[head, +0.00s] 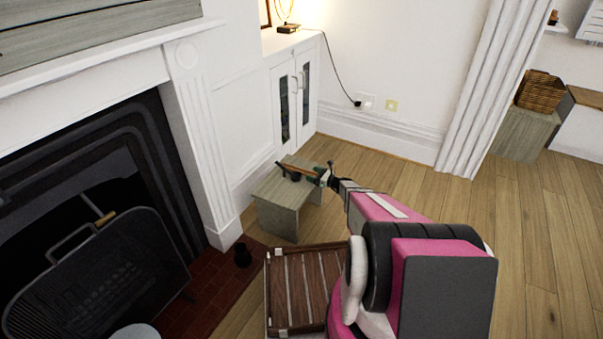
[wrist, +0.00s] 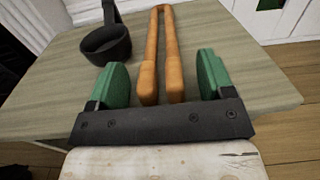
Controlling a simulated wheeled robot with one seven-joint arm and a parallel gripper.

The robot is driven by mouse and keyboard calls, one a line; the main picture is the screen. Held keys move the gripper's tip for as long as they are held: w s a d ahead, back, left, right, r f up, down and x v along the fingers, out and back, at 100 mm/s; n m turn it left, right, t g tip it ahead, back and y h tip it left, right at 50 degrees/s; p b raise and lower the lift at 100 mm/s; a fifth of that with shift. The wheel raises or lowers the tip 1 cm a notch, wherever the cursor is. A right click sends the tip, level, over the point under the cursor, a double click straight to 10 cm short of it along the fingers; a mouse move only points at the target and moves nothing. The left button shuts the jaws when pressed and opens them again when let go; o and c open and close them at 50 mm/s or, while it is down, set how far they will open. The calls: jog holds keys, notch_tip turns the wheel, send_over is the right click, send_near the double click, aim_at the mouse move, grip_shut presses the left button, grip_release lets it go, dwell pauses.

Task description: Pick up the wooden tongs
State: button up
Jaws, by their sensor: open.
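The wooden tongs (wrist: 164,50) lie on a small wooden stool (wrist: 232,72) in the wrist view, orange-brown, with their two arms pointing toward me. My gripper (wrist: 162,75) is open, its green fingers on either side of the tongs' near ends. The jaws are not closed on them; whether a finger touches the tongs I cannot tell. In the head view my gripper (head: 322,178) is over the right part of the stool (head: 277,203). The tongs (head: 297,169) look small and thin there, partly hidden by the gripper.
A dark cup with a handle (wrist: 106,44) stands on the stool left of the tongs. A white cabinet (head: 293,97) is behind the stool. The fireplace with a dark screen (head: 95,280) is at the left, and a slatted wooden crate (head: 276,327) is nearer me. Open floor lies to the right.

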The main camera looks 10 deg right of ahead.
jog(key=c, duration=1)
jog(key=shift+c, duration=0.2)
